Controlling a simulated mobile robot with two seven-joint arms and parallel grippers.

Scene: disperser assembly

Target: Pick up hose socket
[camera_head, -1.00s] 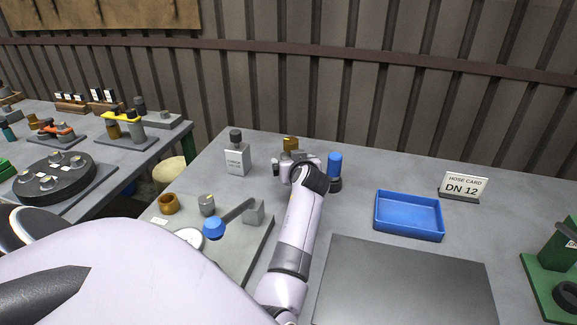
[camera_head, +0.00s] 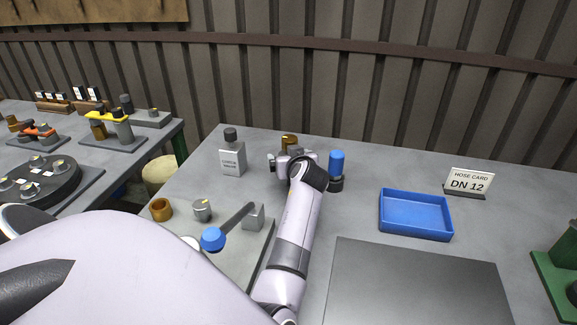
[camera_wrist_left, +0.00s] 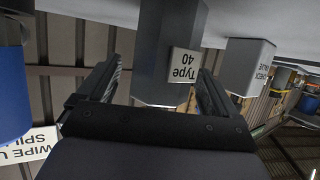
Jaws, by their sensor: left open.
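My left gripper (camera_head: 291,158) is open at the back of the table, among several small upright parts. In the left wrist view, its two fingers (camera_wrist_left: 160,70) stand on either side of a grey faceted part (camera_wrist_left: 165,45) with a "Type 40" label. The view is upside down, with the tabletop along the top. I cannot tell whether the fingers touch the part, or be sure that it is the hose socket. In the head view, a brass-coloured piece (camera_head: 289,140) shows just behind the gripper, which hides what is below it. My right gripper is not in view.
A blue-topped dark part (camera_head: 337,164) stands close right of the gripper. A labelled grey container (camera_head: 232,161) stands to its left. A blue tray (camera_head: 415,233) and a "HOSE CARD DN 12" sign (camera_head: 468,181) are further right. A blue-ended lever (camera_head: 213,239) is nearer me.

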